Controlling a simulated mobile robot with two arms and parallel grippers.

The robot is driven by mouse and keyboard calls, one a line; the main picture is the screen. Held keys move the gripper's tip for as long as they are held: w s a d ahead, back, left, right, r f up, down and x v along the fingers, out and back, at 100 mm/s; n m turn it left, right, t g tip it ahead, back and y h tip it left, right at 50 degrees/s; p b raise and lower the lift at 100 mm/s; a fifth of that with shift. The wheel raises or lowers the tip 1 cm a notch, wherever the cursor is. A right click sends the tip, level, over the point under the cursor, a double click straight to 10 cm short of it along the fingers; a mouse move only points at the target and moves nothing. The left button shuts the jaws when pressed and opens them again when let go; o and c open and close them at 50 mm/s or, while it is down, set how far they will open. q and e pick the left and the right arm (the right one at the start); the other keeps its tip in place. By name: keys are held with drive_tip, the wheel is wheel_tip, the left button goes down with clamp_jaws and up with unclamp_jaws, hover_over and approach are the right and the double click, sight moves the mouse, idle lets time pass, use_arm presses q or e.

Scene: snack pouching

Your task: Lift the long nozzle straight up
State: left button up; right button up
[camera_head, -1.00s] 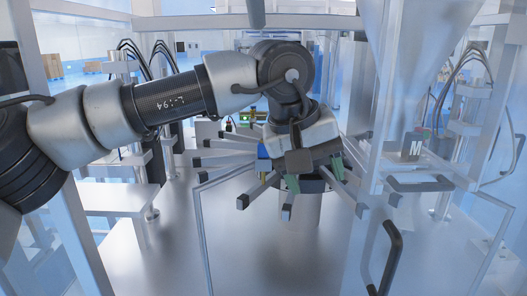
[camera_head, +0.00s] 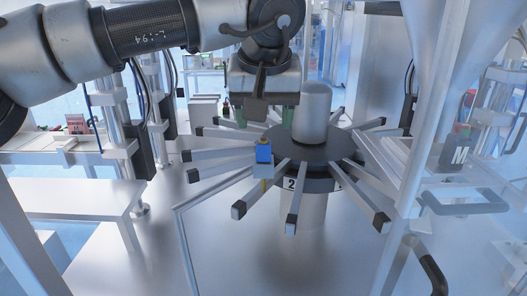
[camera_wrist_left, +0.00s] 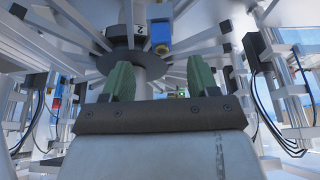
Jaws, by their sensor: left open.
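My left gripper (camera_head: 264,115) is above and behind the near arms of a rotary wheel, to the left of the wheel's grey central post (camera_head: 312,112). Its two green fingers are apart. They also show in the left wrist view (camera_wrist_left: 161,82), with nothing held between them. A small blue block (camera_head: 263,152) with a yellow part stands at the front left of the wheel, below the gripper. It also shows in the left wrist view (camera_wrist_left: 161,37). I cannot tell for sure which part is the long nozzle. My right gripper is not in view.
The wheel's dark hub (camera_head: 308,152) carries many radial metal arms. A clear funnel and frame stand at the right, near a block marked M (camera_head: 459,154). A metal bench (camera_head: 75,197) is at the left. A black door handle (camera_head: 432,272) is at the lower right.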

sight(263, 143)
use_arm(q)
drive_tip(key=shift+w+f, duration=0.2)
drive_tip(key=shift+f, duration=0.35)
drive_tip(key=shift+w+f, duration=0.15)
drive_tip(key=shift+f, duration=0.1)
drive_tip(key=p+x, duration=0.1)
drive_tip(key=x, duration=0.3)
drive_tip(key=shift+w+a, duration=0.1)
drive_tip(key=shift+w, duration=0.15)
drive_tip(key=shift+w+f, duration=0.25)
drive_tip(key=shift+f, duration=0.3)
drive_tip(key=c, duration=1)
wheel_tip(263, 143, up, 10)
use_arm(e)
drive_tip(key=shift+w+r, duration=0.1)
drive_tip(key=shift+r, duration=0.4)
use_arm(q)
drive_tip(key=shift+r, duration=0.1)
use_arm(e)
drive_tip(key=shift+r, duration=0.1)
